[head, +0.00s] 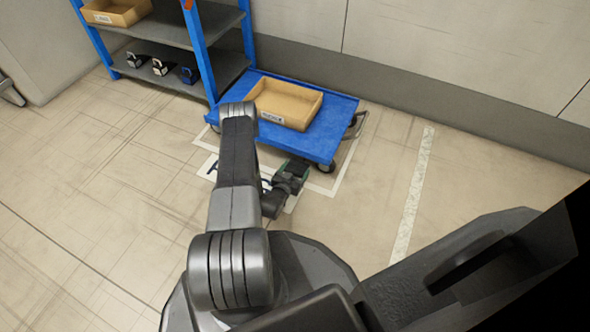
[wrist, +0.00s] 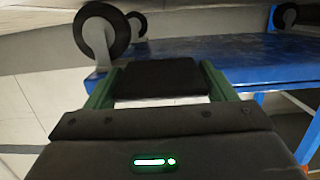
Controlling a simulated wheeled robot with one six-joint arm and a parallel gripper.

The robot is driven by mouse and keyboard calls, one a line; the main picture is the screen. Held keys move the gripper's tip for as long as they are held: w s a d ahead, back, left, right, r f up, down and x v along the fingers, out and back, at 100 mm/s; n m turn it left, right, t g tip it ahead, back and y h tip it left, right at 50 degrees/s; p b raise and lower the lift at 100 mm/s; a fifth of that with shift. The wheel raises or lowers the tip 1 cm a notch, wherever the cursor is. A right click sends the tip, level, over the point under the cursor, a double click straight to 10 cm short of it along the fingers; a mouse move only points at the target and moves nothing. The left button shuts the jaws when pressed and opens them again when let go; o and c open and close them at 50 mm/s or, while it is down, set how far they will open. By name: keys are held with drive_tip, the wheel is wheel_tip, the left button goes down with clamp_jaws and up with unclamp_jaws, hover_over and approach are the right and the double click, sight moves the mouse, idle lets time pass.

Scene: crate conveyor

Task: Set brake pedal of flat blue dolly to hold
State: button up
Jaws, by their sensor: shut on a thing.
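The flat blue dolly (head: 330,127) stands on the floor by the wall, with a cardboard-coloured crate (head: 284,103) on its deck. My gripper (head: 297,167) is low at the dolly's near edge, by a caster wheel (head: 325,167). In the wrist view, the green fingers of my gripper (wrist: 158,85) are shut on a black flat block (wrist: 158,76), which looks like the brake pedal. The blue deck (wrist: 245,48) and a caster wheel (wrist: 99,38) show behind it. The pedal is hidden in the head view. I cannot tell whether it is set to hold or free.
A blue-framed shelf (head: 200,50) with another crate (head: 116,10) and several small dark items stands to the left of the dolly. White floor markings (head: 345,170) surround the dolly. The floor to the right is clear up to the wall (head: 450,60).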

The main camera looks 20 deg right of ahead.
drive_tip(key=shift+f+h, duration=0.1)
drive_tip(key=shift+h, duration=0.2)
drive_tip(key=o, duration=1.4)
